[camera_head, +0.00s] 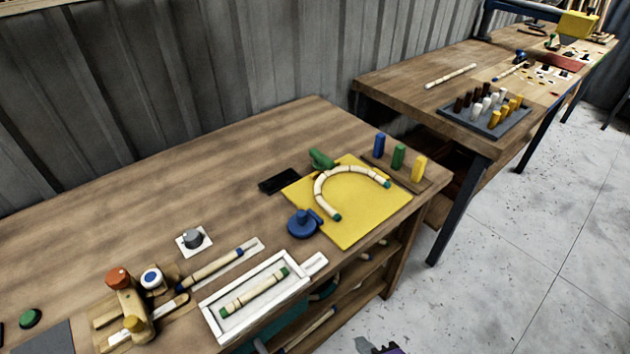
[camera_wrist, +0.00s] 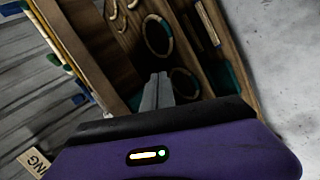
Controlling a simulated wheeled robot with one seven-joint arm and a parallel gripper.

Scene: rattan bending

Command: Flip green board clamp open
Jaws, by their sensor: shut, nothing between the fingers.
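The green board clamp (camera_head: 321,158) sits at the back left edge of the yellow board (camera_head: 349,233). Its dark green body looks tilted; I cannot tell from here whether its lever is up or down. A curved pale rattan piece (camera_head: 322,183) with green ends lies on the board, one part of its arc close to the green clamp. A blue clamp (camera_head: 303,223) is at the board's left front edge. My gripper (camera_wrist: 158,82) is shut and empty in the wrist view, pointing toward shelving, away from the green clamp. Only a bit of it shows at the head view's bottom edge.
A black pad (camera_head: 280,181) lies left of the green clamp. A white tray (camera_head: 212,321) holds a straight rattan piece. Under the table, shelves hold rattan rings (camera_wrist: 158,34).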

